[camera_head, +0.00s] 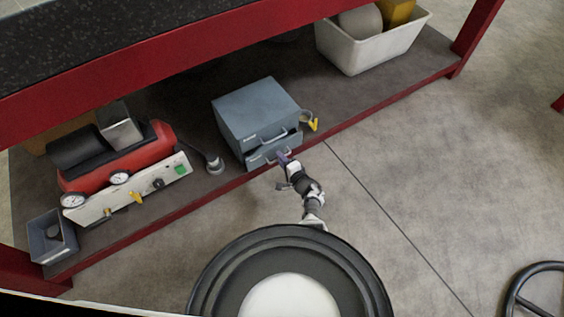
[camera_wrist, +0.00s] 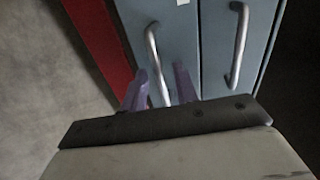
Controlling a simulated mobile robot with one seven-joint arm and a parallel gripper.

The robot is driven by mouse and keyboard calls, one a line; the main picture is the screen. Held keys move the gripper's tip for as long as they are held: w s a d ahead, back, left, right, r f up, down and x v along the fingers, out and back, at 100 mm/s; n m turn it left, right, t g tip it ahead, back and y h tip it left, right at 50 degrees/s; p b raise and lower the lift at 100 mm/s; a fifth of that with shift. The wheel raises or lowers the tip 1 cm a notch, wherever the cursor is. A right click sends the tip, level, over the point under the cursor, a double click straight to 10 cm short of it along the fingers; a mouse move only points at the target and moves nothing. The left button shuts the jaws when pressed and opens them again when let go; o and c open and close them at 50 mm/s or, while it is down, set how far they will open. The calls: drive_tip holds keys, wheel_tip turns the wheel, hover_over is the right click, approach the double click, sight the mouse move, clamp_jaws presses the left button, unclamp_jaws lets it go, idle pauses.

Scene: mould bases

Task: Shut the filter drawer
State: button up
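A blue-grey cabinet (camera_head: 256,108) with two drawers stands on the low shelf. Its lower drawer (camera_head: 262,158) appears to stand out a little from the upper one; I cannot read which is the filter drawer. In the wrist view, the lower drawer's front (camera_wrist: 178,35) with its bar handle (camera_wrist: 152,50) is beside the upper drawer's front and handle (camera_wrist: 240,45). My gripper (camera_head: 284,158) is at the lower drawer. In the wrist view, its purple fingers (camera_wrist: 160,85) are apart, on either side of the lower handle, with visible gaps. The drawer's inside is hidden.
A red compressor (camera_head: 118,160) with gauges and a small grey bin (camera_head: 52,238) are at the left of the shelf. A white tub (camera_head: 362,52) is at the right. A yellow-handled valve (camera_head: 312,123) is right beside the cabinet.

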clamp_jaws()
drive_tip(key=b+x, duration=0.2)
drive_tip(key=x, duration=0.1)
drive_tip(key=shift+w+a+r, duration=0.2)
drive_tip(key=shift+w+r, duration=0.15)
unclamp_jaws()
drive_tip(key=shift+s, duration=0.1)
